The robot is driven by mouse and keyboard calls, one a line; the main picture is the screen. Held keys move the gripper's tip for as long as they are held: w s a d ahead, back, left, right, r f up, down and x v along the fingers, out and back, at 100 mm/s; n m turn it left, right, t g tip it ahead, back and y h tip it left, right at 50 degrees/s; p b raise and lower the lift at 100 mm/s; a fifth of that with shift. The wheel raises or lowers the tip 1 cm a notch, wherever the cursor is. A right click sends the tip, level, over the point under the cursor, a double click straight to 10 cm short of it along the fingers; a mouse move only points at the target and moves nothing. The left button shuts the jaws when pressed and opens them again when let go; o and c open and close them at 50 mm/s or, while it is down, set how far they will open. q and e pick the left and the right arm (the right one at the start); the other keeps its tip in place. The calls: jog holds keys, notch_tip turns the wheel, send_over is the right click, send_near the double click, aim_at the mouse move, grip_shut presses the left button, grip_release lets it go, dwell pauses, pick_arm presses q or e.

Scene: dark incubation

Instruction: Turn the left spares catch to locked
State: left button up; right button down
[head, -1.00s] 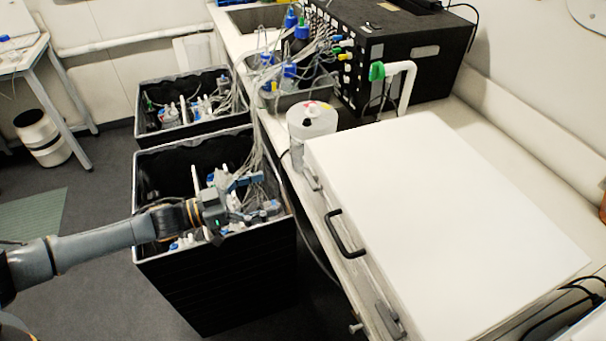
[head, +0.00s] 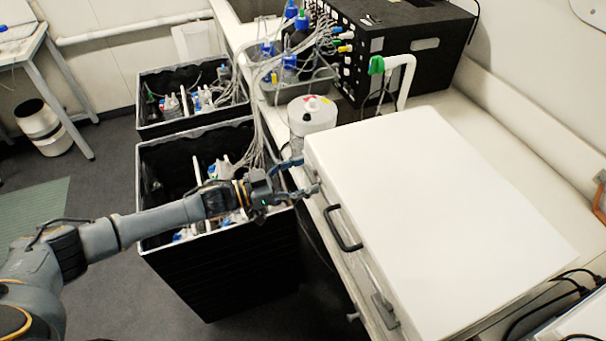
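The white case (head: 440,215) lies closed on the bench, with a black handle (head: 342,230) on its front side. One grey catch (head: 384,311) shows at the near end of that side. The left catch, at the far end, is mostly covered by my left gripper (head: 306,176), so its setting cannot be read. My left gripper's blue-grey fingers are spread apart at the case's far front corner, around or just in front of the left catch. Contact cannot be told. My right gripper is out of view.
Two black crates of bottles and tubing stand on the floor; my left arm crosses above the nearer crate (head: 205,285). A white round container (head: 312,116) stands close beyond the case corner. A black unit (head: 400,45) with cables stands at the back.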

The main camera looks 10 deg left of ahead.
pick_arm(q)
jog(key=c, duration=0.7)
jog(key=shift+s+f+m+b, duration=0.1)
jog(key=shift+m+b, duration=2.3)
jog(key=shift+m, duration=2.05)
jog(key=shift+s+f+m+b, duration=0.1)
jog(key=shift+m+b, duration=2.3)
jog(key=shift+m, duration=2.05)
jog(key=shift+d, duration=0.1)
